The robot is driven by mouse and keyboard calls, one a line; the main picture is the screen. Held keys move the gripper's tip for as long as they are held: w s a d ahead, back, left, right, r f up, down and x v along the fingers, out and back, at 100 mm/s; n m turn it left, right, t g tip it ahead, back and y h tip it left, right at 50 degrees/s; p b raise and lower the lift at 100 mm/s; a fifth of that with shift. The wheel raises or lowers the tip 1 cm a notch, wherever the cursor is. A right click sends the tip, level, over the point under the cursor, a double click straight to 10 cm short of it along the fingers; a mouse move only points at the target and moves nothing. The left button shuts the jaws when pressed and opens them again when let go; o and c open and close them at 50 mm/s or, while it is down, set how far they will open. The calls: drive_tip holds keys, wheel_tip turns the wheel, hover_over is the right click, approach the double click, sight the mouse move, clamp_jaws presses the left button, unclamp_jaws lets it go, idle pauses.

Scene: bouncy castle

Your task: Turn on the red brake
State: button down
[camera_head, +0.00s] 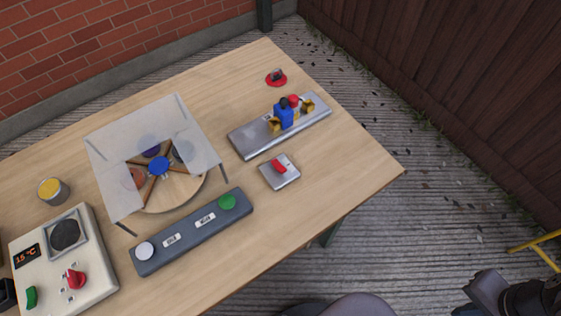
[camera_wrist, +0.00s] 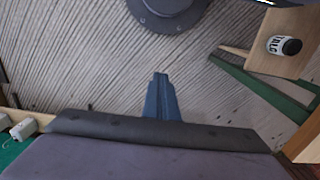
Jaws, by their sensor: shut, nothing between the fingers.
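A small grey metal plate (camera_head: 290,179) on the wooden table carries a red rocker-like switch (camera_head: 279,166). No label on it is readable, so I cannot tell for sure that it is the red brake, or whether it is on or off. A separate red round piece (camera_head: 276,78) with a dark top lies near the table's far edge. My gripper (camera_wrist: 160,78) shows in the wrist view as narrow blue-grey fingers, shut and empty, over the slatted ground. It is off the table, apart from the switch; the switch does not show in the wrist view.
A grey metal base (camera_head: 250,143) holds a blue, yellow and red mechanism. A dark bar (camera_head: 180,239) has white and green buttons. A clear cover (camera_head: 120,142) stands over a round wheel. A heater box (camera_head: 95,283) with a red knob and a yellow-topped can (camera_head: 53,190) are left.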

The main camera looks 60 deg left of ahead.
drive_tip(key=s+a+r+n+p, duration=0.4)
drive_tip(key=a+r+n+p, duration=0.1)
drive_tip(key=a, duration=0.7)
drive_tip(key=s+a+r+n+p, duration=0.4)
drive_tip(key=s+a+n, duration=0.1)
drive_tip(key=a, duration=0.8)
drive_tip(key=s+a+r+n+p, duration=0.4)
drive_tip(key=a+r+n+p, duration=0.1)
drive_tip(key=a, duration=0.7)
drive_tip(key=a+r+n+y, duration=0.1)
drive_tip(key=a+r+n, duration=0.1)
drive_tip(key=a+r, duration=0.6)
drive_tip(key=shift+r+n, duration=0.4)
drive_tip(key=shift+r, duration=0.3)
drive_tip(key=shift+w, duration=0.1)
